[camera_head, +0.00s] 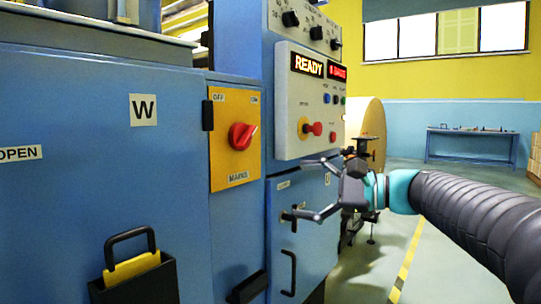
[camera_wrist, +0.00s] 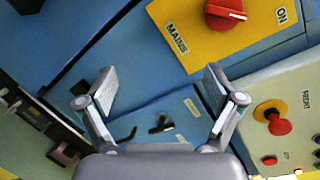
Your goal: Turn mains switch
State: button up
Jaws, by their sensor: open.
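The mains switch (camera_head: 242,136) is a red rotary knob on a yellow plate (camera_head: 228,172) on the blue cabinet. The plate is marked OFF at upper left, ON at upper right and MAINS below. The knob's handle appears tilted toward ON.
A grey control panel (camera_head: 312,105) with a lit READY display and a red-and-yellow button (camera_head: 311,128) stands right of the switch. A small black T-handle (camera_wrist: 160,124) is on the blue door below. A black holder (camera_head: 140,282) hangs at lower left. Floor at right is open.

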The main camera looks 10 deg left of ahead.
aim_at(252, 138)
jog(key=w+r+g+y+b, duration=0.1)
jog(key=w+r+y, duration=0.3)
jog(key=w+r, duration=0.15)
jog(key=shift+m, duration=0.4)
jog(key=x, duration=1.4)
jog(key=shift+s+r+p, duration=0.15)
jog(key=shift+s+p, duration=0.1)
jog(key=shift+p, duration=0.15)
jog(key=c, duration=1.1)
